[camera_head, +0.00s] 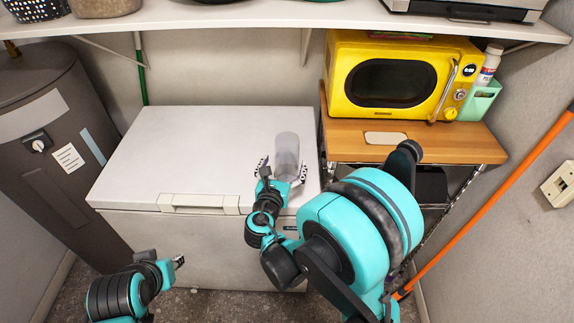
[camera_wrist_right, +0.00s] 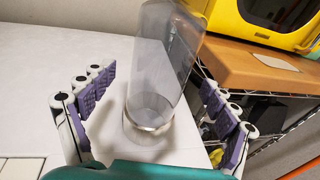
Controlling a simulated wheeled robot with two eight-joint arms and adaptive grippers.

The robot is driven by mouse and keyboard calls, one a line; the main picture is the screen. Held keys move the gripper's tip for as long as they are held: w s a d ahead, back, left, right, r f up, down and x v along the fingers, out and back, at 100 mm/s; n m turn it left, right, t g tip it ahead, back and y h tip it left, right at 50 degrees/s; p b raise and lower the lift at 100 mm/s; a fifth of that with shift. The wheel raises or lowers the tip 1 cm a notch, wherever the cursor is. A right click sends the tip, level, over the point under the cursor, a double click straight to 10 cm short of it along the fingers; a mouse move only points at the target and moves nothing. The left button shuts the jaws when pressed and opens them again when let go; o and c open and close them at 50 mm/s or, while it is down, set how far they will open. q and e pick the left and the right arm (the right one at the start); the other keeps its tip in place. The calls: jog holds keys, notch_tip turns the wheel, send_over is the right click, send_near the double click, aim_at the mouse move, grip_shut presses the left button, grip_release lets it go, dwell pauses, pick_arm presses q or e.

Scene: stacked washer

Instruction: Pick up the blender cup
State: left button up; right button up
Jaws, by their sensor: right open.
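The blender cup (camera_head: 286,150) is a clear grey, see-through cup. It stands upright on the white chest freezer lid (camera_head: 190,140), near the lid's right side. In the right wrist view the cup (camera_wrist_right: 165,60) is between the two purple-padded fingers. My right gripper (camera_head: 281,175) is open around the cup's lower part, with gaps visible between fingers and cup in the wrist view. My left gripper (camera_head: 178,262) is low in front of the freezer, away from the cup; its finger opening is too small to judge.
A yellow microwave (camera_head: 400,78) stands on a wooden-topped cart (camera_head: 350,148) right of the freezer. A shelf (camera_head: 270,16) runs overhead. A grey water heater (camera_head: 50,130) is at left. An orange pole (camera_head: 490,200) leans at right. The freezer lid's left part is clear.

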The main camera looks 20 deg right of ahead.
jog(key=b+x, duration=0.1)
jog(key=x, duration=0.3)
jog(key=shift+f, duration=0.15)
jog(key=c, duration=1.5)
jog(key=shift+c, duration=0.2)
